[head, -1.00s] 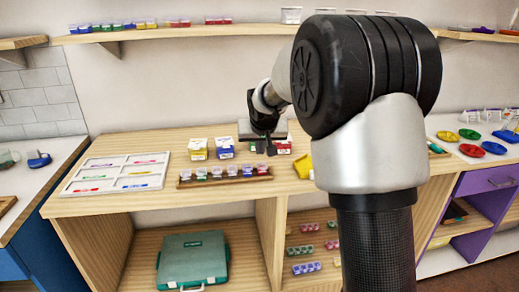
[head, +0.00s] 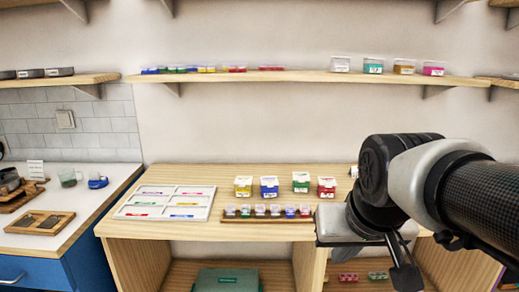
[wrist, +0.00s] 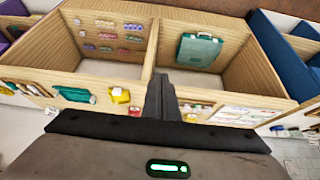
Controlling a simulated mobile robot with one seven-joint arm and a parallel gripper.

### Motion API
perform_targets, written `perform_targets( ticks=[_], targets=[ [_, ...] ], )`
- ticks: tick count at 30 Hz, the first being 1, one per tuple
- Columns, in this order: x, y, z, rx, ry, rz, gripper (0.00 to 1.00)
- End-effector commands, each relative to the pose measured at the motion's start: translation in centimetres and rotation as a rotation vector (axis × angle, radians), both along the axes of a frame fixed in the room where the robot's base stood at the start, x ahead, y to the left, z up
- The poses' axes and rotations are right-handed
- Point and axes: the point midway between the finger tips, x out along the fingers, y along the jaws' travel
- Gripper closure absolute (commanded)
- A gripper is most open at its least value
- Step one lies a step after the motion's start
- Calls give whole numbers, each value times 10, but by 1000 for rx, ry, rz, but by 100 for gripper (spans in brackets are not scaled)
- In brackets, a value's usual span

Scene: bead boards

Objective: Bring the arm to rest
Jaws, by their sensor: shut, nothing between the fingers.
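My gripper (head: 407,275) is at the lower right in the head view, in front of the right part of the wooden bench (head: 230,231). My arm bends down to it from the right edge. In the wrist view its dark fingers (wrist: 161,84) are together with nothing between them. Nothing is seen touching the fingers. The wrist view shows the bench's open lower shelves and its top, with the picture turned over.
On the bench stand a white sorting tray (head: 166,217), a wooden rack (head: 266,218) with small containers, and several coloured boxes, including a blue box (head: 269,187). A wall shelf (head: 300,76) runs above. A green case (head: 226,281) lies below.

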Motion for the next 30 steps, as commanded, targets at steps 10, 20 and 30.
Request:
perform_targets(
  ticks=[10,20,30],
  targets=[
    [-72,4,4,5,30,29,100],
    [-71,4,85,5,30,29,100],
    [-71,4,196,6,30,28,100]
  ],
)
